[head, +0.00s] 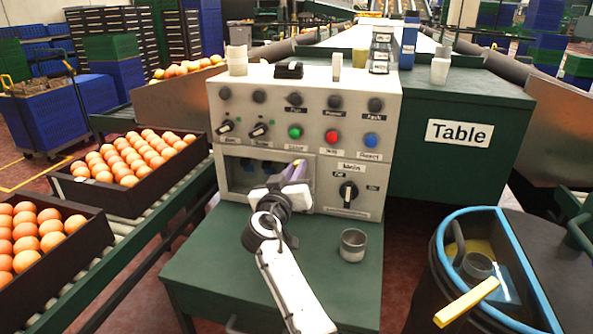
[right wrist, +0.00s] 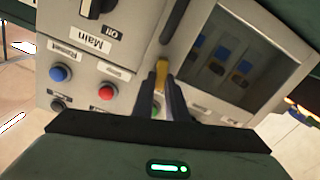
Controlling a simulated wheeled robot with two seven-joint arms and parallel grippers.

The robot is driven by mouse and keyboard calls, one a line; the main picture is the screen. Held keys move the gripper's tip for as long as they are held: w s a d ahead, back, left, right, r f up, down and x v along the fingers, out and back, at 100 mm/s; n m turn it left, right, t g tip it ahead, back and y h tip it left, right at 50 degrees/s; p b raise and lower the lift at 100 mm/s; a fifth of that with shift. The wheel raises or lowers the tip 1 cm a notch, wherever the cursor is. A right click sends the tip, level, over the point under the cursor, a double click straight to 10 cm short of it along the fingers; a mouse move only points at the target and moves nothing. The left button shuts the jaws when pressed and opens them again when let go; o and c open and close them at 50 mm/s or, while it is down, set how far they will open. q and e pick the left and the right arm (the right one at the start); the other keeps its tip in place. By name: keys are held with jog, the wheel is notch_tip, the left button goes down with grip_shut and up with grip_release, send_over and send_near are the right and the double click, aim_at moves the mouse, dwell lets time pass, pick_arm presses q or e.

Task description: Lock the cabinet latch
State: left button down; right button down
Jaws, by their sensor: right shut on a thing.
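The grey control cabinet (head: 390,120) stands on a green table, with a windowed compartment (head: 240,174) at its lower left. My right gripper (head: 298,168) is at the right edge of that window, and its arm hides part of the window. In the right wrist view, the fingers of my right gripper (right wrist: 162,85) are shut on a small yellow latch piece (right wrist: 161,75) beside the window frame. A dark handle (right wrist: 173,20) lies in line with the latch piece. Whether the latch is locked cannot be told. My left gripper is not in view.
A metal cup (head: 353,245) stands on the green table right of my arm. Cups and small boxes stand on the cabinet top. Egg-like orange fruit fill trays (head: 150,195) on the left conveyor. A blue-rimmed bin (head: 440,240) stands at the right.

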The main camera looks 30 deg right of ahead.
pick_arm(q)
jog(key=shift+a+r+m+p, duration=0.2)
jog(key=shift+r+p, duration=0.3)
jog(key=shift+p, duration=0.65)
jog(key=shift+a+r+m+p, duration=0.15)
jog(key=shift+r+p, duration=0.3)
jog(key=shift+p, duration=0.65)
pick_arm(e)
jog(key=shift+w+a+f+n, duration=0.1)
jog(key=shift+f+n, duration=0.1)
jog(key=shift+n, duration=2.25)
jog(key=shift+w+a+f+n, duration=0.1)
jog(key=shift+w+f+n, duration=0.05)
jog(key=shift+n, duration=2.25)
jog(key=shift+w+a+f+n, duration=0.1)
jog(key=shift+f+n, duration=0.1)
jog(key=shift+n, duration=2.25)
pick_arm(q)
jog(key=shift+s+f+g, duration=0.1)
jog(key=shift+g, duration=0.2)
pick_arm(e)
jog(key=c, duration=1.8)
grip_release()
jog(key=shift+o, duration=0.2)
